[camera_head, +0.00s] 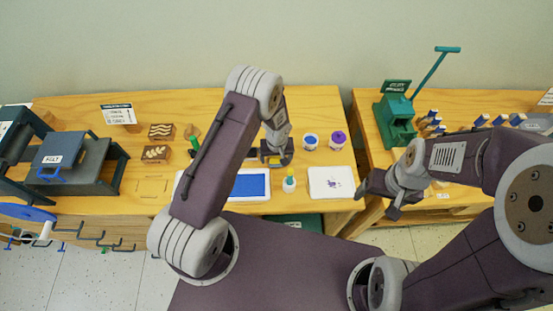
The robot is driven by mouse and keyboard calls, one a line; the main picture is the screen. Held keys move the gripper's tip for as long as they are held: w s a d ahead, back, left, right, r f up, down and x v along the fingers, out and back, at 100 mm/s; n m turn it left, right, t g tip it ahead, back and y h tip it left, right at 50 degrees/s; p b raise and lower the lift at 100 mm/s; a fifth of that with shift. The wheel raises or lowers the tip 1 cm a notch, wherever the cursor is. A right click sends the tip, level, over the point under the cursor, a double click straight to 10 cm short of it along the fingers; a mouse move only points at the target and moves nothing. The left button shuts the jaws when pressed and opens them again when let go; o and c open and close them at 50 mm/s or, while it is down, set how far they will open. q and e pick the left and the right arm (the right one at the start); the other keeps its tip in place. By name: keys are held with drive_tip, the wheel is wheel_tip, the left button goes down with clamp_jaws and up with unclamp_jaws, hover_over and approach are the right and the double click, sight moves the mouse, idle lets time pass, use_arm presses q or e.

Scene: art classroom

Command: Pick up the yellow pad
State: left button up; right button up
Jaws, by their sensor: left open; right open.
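A small patch of yellow, which looks like the yellow pad (274,160), shows at my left gripper over the wooden table, behind the blue sheet. Most of it is hidden by the gripper. My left gripper (276,156) is open and points down at the yellow patch. I cannot tell whether its fingers touch it. My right gripper (378,195) is open and empty, near the gap between the two tables, well away from the yellow patch.
A blue sheet on a white tray (250,183), a green-capped bottle (289,184), a white card (331,182) and two paint jars (338,139) surround the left gripper. Carved blocks (156,154) lie left. A green press (396,118) stands on the right table.

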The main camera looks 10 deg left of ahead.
use_arm(q)
drive_tip(key=shift+w+f, duration=0.1)
drive_tip(key=shift+f, duration=0.05)
drive_tip(key=c, duration=1.6)
drive_tip(key=shift+r, duration=0.55)
wheel_tip(320, 180, up, 3)
drive_tip(key=shift+f+b, duration=0.1)
drive_tip(key=shift+b, duration=0.2)
drive_tip(key=s+d+r+b, duration=0.2)
drive_tip(key=d+r, duration=0.5)
drive_tip(key=d, duration=0.4)
drive_tip(key=shift+s+d+r+b, duration=0.15)
drive_tip(key=shift+s+b, duration=0.2)
drive_tip(key=shift+s, duration=0.2)
